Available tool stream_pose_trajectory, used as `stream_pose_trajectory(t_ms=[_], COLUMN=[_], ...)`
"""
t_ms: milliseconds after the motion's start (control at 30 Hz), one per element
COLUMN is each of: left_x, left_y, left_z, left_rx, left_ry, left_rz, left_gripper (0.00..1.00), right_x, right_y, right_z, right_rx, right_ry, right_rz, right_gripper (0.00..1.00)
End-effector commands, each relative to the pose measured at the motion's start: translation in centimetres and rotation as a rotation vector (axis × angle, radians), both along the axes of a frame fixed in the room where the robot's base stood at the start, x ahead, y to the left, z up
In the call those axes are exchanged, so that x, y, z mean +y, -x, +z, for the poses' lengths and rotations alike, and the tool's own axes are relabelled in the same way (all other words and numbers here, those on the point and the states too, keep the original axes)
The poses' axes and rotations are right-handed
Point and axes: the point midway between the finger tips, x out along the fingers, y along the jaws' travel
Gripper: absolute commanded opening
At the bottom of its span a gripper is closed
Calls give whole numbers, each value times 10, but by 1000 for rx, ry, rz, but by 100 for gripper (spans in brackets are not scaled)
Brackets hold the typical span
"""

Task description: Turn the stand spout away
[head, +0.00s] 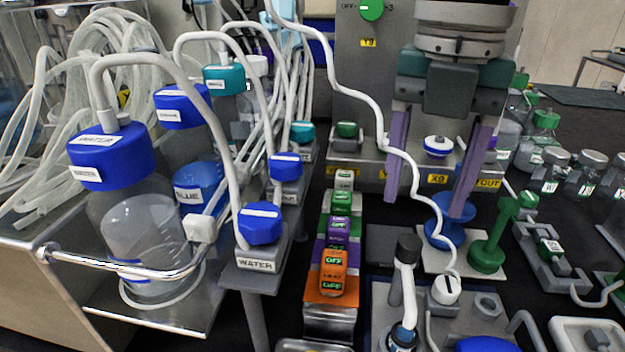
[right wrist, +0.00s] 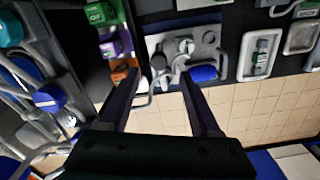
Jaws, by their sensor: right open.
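My right gripper (head: 424,207) hangs in from the top, its two purple fingers pointing down and spread wide, with nothing held. In the right wrist view its fingers (right wrist: 160,82) frame the area around a grey fixture plate (right wrist: 212,35). A pale spout-like piece with a dark cylindrical top (head: 408,250) stands at the front of the head view, below the fingertips and apart from them. Beside it is a round white cap (head: 446,290) with a white tube rising from it. I cannot tell for sure which piece is the stand spout. My left gripper is not in view.
A green post (head: 488,255) and a blue round stand (head: 445,232) are close to the right fingers. A row of coloured switches (head: 333,272) lies left of them. Bottles with blue lids (head: 112,155) and looping tubes crowd the left. A grey machine (head: 355,70) stands behind.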

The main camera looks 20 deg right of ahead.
Motion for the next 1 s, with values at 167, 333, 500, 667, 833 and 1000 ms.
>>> stream_pose_trajectory(t_ms=[167, 333, 500, 667, 833, 1000], left_x=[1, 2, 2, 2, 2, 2], left_y=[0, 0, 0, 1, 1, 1], left_z=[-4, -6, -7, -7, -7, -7], left_rx=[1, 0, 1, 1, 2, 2], left_ry=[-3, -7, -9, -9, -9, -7], left_rz=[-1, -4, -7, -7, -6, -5], left_gripper=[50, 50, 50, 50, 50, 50], right_x=[1, 1, 0, 1, 1, 1], right_y=[1, 1, 0, 0, 0, 0], right_z=[-36, -57, -63, -63, -63, -63], right_rx=[4, 1, -3, -3, -3, -3], right_ry=[1, 0, 0, 0, 0, 0], right_rz=[2, 0, 1, 1, 1, 1], right_gripper=[64, 64, 64, 64, 49, 30])
